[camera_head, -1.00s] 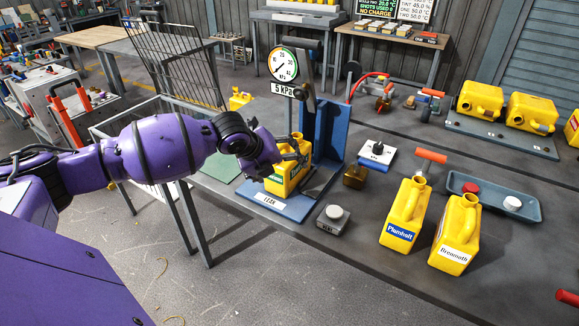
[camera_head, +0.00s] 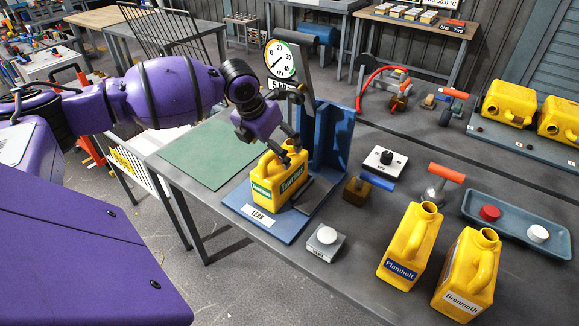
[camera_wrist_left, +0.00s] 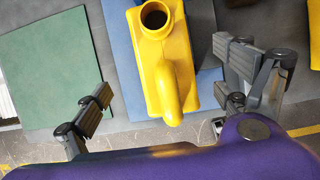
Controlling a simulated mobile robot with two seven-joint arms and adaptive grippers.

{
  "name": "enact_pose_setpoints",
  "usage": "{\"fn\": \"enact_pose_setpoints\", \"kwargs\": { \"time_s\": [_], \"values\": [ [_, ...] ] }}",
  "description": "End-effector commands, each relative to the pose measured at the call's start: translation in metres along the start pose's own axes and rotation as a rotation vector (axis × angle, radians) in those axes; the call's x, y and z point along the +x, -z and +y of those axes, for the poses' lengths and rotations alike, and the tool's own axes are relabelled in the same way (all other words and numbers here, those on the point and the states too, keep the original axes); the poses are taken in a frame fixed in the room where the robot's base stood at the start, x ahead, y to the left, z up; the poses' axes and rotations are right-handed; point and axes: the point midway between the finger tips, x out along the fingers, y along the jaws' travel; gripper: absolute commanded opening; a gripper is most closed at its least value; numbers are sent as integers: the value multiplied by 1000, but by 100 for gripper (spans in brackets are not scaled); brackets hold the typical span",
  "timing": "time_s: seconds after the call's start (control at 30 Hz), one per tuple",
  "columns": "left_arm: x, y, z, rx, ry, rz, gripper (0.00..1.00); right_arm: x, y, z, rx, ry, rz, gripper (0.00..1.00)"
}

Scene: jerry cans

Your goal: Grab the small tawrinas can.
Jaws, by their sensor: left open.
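A yellow can (camera_head: 281,178) stands upright on the blue LEAK stand (camera_head: 240,212). Its green and white label seems to read Tawrinas, though the small letters are hard to make out. My left gripper (camera_head: 281,143) is open above the can's top, pointing down, and partly hides the neck and handle. In the left wrist view the can (camera_wrist_left: 163,60) shows from above, with its dark round mouth and yellow handle. The open fingers (camera_wrist_left: 170,85) are on either side of it, with a gap on each side. My right gripper is not in view.
The stand's blue upright (camera_head: 333,135) and a pressure gauge (camera_head: 280,59) are close behind the can. A white-button box (camera_head: 325,243) is in front. A green mat (camera_head: 210,150) lies to the left.

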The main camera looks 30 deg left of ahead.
Motion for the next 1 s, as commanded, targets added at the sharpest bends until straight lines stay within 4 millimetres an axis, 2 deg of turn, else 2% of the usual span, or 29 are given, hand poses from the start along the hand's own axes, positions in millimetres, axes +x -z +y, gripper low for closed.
{"fn": "enact_pose_setpoints", "kwargs": {
  "time_s": [0.2, 0.33, 0.5, 0.6, 0.87, 1.0],
  "values": [
    [25, 1, -2, -1, 2, 3, 92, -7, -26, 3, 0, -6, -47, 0],
    [40, -1, -4, -2, 2, 1, 92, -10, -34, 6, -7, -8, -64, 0],
    [66, -3, -6, -2, 1, 1, 92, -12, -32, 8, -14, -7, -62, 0],
    [74, -2, -6, -1, 1, 0, 92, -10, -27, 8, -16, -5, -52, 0],
    [76, -2, -5, -1, 0, 0, 92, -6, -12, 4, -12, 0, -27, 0],
    [76, -2, -5, -1, 0, 0, 74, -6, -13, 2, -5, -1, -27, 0]
  ]
}}
